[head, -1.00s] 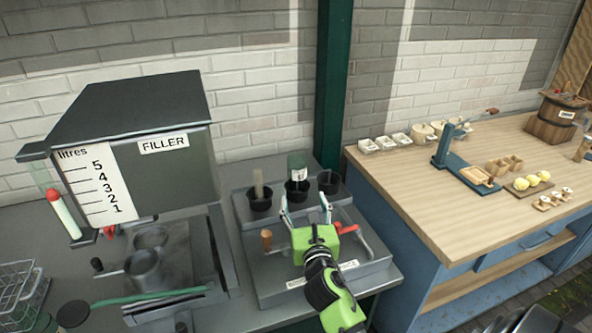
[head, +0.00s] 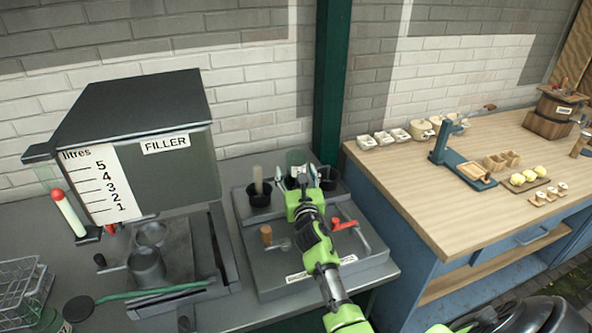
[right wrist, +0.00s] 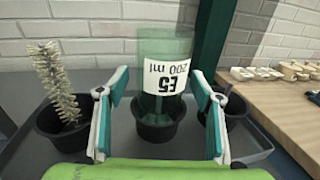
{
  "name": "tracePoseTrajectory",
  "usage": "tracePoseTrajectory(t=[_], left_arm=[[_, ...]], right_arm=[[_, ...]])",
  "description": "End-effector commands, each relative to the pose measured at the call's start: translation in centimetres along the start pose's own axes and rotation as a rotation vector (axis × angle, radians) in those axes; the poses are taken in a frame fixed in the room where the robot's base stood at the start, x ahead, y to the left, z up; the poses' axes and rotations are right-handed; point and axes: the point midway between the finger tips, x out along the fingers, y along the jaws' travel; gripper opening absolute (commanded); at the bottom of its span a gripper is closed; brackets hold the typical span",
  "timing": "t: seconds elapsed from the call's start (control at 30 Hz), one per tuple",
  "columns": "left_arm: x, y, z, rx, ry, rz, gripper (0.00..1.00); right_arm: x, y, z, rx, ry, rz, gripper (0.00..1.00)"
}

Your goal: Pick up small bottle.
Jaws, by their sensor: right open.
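The small bottle (head: 296,157) is green glass and stands upside down in the middle black cup on the grey stand. In the right wrist view the bottle (right wrist: 165,62) shows its white label, inverted, reading 200 ml and £5. Its neck is down in the black cup (right wrist: 157,130). My right gripper (head: 301,174) is open, in front of the bottle. In the right wrist view the fingers (right wrist: 160,82) stand to either side of the bottle, with gaps on both sides. In the head view the gripper hides the middle cup. My left gripper is not in view.
A black cup with a bottle brush (head: 260,189) stands left of the bottle, and another black cup (head: 328,179) stands close on the right. A red-handled lever (head: 350,226) is beside my right arm. The filler (head: 170,170) is at left, a wooden-topped bench (head: 420,190) at right.

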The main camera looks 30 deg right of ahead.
Motion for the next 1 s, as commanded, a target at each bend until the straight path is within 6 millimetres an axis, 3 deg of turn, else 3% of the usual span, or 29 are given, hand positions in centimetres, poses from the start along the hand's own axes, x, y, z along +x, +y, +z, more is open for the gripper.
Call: tracePoseTrajectory(t=[0.23,0.43,0.77,1.0], left_arm=[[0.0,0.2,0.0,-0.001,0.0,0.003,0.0],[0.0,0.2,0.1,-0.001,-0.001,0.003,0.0],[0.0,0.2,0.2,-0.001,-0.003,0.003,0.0],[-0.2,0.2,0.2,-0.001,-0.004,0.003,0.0]], right_arm=[[0.2,0.0,0.0,0.0,0.0,0.0,0.6],[0.2,0.0,0.0,0.0,0.0,0.0,0.14],[0.2,0.0,0.1,0.0,-0.001,0.0,0.14],[0.2,-0.1,1.8,-0.004,-0.005,0.001,0.14]])
